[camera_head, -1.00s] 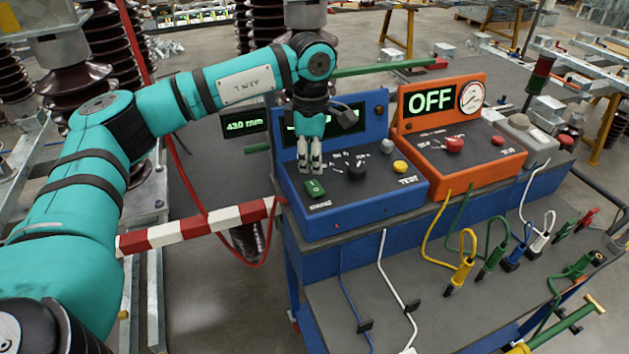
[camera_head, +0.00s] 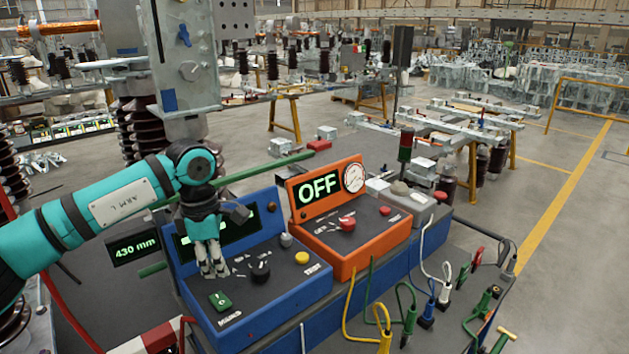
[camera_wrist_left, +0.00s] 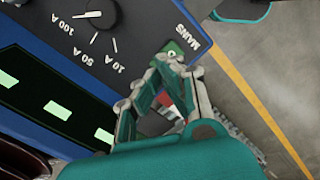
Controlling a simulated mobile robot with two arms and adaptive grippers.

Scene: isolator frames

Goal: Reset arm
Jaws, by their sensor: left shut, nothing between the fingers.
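My left arm (camera_head: 110,208) is teal and comes in from the left in the head view. Its gripper (camera_head: 214,268) points down over the blue test box (camera_head: 285,300), just behind the green switch (camera_head: 220,300) and left of the black knob (camera_head: 260,272). In the left wrist view the gripper (camera_wrist_left: 172,68) has its fingertips close together near the green switch (camera_wrist_left: 176,50), with nothing between them. I cannot tell whether the fingers touch the box. My right arm and gripper are not in view.
An orange box (camera_head: 350,240) reading OFF, with a red button (camera_head: 347,223), stands right of the blue box. A grey box (camera_head: 405,205) is beyond it. Several coloured cable plugs stand at the front right. A red and white bar (camera_head: 150,342) is at lower left.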

